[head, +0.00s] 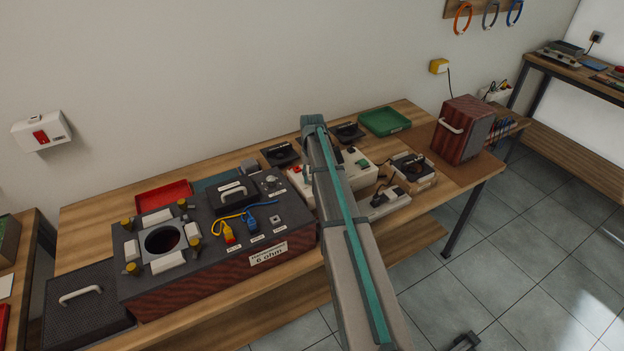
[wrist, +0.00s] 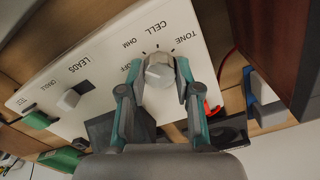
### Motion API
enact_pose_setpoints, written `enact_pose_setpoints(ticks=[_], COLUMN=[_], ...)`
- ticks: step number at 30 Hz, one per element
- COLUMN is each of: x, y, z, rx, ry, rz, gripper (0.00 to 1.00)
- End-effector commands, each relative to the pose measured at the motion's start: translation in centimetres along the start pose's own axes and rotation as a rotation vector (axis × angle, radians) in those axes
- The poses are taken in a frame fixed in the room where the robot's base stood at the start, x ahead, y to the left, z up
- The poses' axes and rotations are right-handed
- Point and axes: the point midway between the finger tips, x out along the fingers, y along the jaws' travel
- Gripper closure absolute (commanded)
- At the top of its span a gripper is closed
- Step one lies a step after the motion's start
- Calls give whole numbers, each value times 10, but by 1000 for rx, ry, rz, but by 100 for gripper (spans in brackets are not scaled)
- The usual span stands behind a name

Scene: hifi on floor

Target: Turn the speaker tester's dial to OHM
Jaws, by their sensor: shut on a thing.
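The speaker tester is a white panel (wrist: 105,55) filling much of the wrist view, its lettering rotated. Its round grey dial (wrist: 159,71) has the labels OFF, OHM, CELL and TONE around it. My gripper (wrist: 160,70) has one finger on each side of the dial and is shut on it. I cannot tell for certain which label the dial points at. A second, smaller knob (wrist: 68,100) sits by the LEADS label. In the head view the white tester (head: 357,168) is partly hidden by my arm, which also hides the dial and fingertips.
A large dark speaker test box (head: 205,272) stands left of the tester on the wooden bench. A red tray (head: 163,196) and green tray (head: 385,121) lie behind. A reddish speaker cabinet (head: 462,131) stands at right. Small devices (head: 412,167) sit close to the tester.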

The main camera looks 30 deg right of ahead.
Motion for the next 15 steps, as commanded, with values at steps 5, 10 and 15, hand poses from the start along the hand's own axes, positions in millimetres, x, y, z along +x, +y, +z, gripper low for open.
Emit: enact_pose_setpoints(ticks=[5,10,15], x=[1,0,0], y=[0,0,0], z=[0,0,0], rx=[119,196,237], ry=[0,0,0], rz=[0,0,0], gripper=[100,100,100])
